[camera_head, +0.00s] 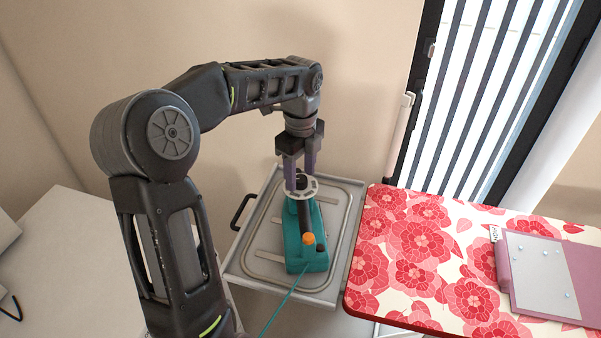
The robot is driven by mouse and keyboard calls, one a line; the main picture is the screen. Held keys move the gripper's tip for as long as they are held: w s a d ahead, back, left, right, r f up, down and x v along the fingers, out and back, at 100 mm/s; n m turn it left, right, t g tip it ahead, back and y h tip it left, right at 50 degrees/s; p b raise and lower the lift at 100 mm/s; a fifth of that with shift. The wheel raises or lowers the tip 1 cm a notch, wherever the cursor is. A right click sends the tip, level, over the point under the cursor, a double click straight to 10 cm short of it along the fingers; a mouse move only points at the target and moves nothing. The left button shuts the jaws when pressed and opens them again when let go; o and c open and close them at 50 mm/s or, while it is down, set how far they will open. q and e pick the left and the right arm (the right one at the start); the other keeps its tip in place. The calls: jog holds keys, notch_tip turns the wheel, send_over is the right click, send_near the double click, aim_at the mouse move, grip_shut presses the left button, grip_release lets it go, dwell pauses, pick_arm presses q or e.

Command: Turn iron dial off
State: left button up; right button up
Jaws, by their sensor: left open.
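A teal iron (307,261) with a dark handle, an orange knob (308,239) and a small dark knob at its near end rests on a metal tray (261,222). A pale ring-shaped dial (309,190) sits at the far end of the iron. My left gripper (300,184) points down over the dial, with its fingers open on either side of the dark hub. I cannot tell whether the fingers touch it. My right gripper is not in view.
A floral ironing board (410,271) stands to the right, with a pinkish panel (541,274) on it. A black handle (242,212) sticks out at the tray's left. A teal cord (283,302) runs toward the front. A white surface (62,262) is at the left.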

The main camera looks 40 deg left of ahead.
pick_arm(q)
jog(key=shift+f, duration=0.35)
grip_shut()
dwell(0.4)
